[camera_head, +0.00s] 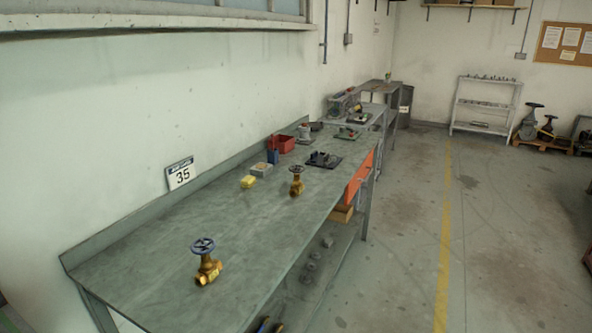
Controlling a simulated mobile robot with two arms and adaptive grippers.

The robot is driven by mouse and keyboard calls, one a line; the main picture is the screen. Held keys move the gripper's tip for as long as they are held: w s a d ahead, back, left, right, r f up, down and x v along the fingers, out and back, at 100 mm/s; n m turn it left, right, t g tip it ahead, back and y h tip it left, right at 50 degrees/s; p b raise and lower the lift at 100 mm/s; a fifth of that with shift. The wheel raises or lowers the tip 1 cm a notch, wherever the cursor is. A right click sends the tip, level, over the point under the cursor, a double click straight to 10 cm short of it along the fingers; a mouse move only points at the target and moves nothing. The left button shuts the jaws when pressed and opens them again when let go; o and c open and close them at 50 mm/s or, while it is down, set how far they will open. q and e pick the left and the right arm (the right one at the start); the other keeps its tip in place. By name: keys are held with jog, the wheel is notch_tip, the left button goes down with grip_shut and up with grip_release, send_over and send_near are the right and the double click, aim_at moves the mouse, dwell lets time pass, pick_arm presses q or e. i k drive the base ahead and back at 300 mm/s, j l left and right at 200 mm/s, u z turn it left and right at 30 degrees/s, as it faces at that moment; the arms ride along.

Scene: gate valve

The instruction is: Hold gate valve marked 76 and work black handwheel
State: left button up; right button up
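Two brass gate valves stand on the grey workbench (150,255). The nearer valve (208,270) has a dark blue handwheel (203,245) on top. The farther, smaller-looking valve (296,187) has a dark handwheel (297,169) that looks black. I cannot read a 76 on either valve. Neither of my grippers is in view.
Open floor with a yellow line (444,230) lies to the right.

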aim_at(297, 170)
jog(key=i+l, duration=0.2)
jog(key=l, duration=0.15)
jog(key=i+l+u, duration=0.15)
jog(key=i+l, duration=0.25)
jog(key=l, duration=0.3)
jog(key=i+l+u, duration=0.15)
jog(key=l, duration=0.2)
jog(key=i+l+u, duration=0.15)
jog(key=i, duration=0.4)
jog(key=i+l+u, duration=0.15)
jog(key=i, duration=0.45)
